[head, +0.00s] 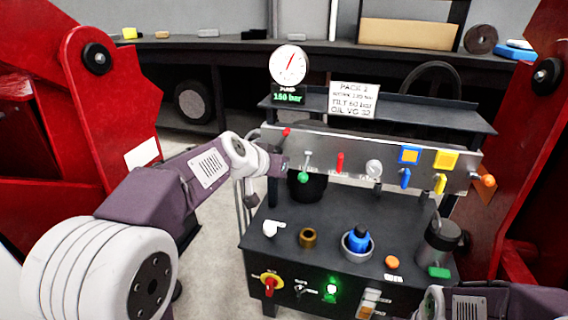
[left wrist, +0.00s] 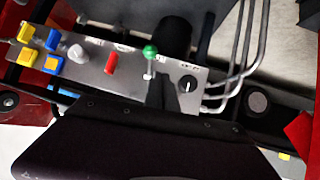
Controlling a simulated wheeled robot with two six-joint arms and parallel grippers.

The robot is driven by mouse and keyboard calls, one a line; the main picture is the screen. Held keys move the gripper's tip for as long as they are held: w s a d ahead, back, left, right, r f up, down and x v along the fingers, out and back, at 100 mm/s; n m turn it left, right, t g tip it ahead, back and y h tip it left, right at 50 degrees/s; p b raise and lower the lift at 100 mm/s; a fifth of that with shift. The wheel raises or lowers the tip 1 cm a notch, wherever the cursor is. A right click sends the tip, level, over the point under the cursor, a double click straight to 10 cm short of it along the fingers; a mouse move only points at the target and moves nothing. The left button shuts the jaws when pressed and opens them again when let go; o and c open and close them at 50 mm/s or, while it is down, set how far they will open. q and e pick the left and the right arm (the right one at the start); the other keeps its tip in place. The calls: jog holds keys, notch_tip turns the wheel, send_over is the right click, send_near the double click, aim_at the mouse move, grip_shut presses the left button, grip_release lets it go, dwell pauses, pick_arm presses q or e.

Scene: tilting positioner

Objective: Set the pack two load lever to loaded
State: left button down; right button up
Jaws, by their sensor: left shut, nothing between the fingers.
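A grey control panel (head: 325,158) stands across the bench. It carries a lever with a green knob (head: 304,178) that hangs down, and a red handle (head: 340,162) to its right. The green knob also shows in the left wrist view (left wrist: 150,51), with the red handle (left wrist: 111,64) beside it. The panel labels are too small to read, so I cannot tell which is the load lever. My left gripper (head: 283,167) is shut and empty, just left of the green-knob lever. Its dark fingers (left wrist: 161,92) point toward that lever's base; contact is unclear.
A gauge (head: 289,64) and a PACK 2 sign (head: 354,99) stand above the panel. Blue and yellow levers sit at its right. A brass ring (head: 308,237), a bowl with a blue item (head: 358,242) and a dark canister (head: 438,242) stand on the bench. Red machinery flanks both sides.

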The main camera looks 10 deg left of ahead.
pick_arm(q)
jog(key=p+v, duration=0.1)
jog(key=v, duration=0.4)
jog(key=shift+s, duration=0.3)
jog(key=s+d+f+m+g+p, duration=0.1)
jog(key=s+d+f+g, duration=0.15)
jog(key=f, duration=0.45)
jog(key=s+d+f+g, duration=0.1)
jog(key=s+f+g, duration=0.15)
jog(key=f, duration=0.45)
jog(key=s+a+f+n+g+y, duration=0.1)
jog(key=s+a+f+g, duration=0.1)
jog(key=s+f, duration=0.5)
jog(key=s+a+f+g+y, duration=0.1)
jog(key=s+f+g, duration=0.2)
jog(key=s+f, duration=0.45)
notch_tip(320, 180, up, 40)
jog(key=s+n+p, duration=0.1)
jog(key=p, duration=3.7)
jog(key=shift+s+a+n, duration=0.2)
jog(key=shift+a+n, duration=0.1)
jog(key=shift+a, duration=0.15)
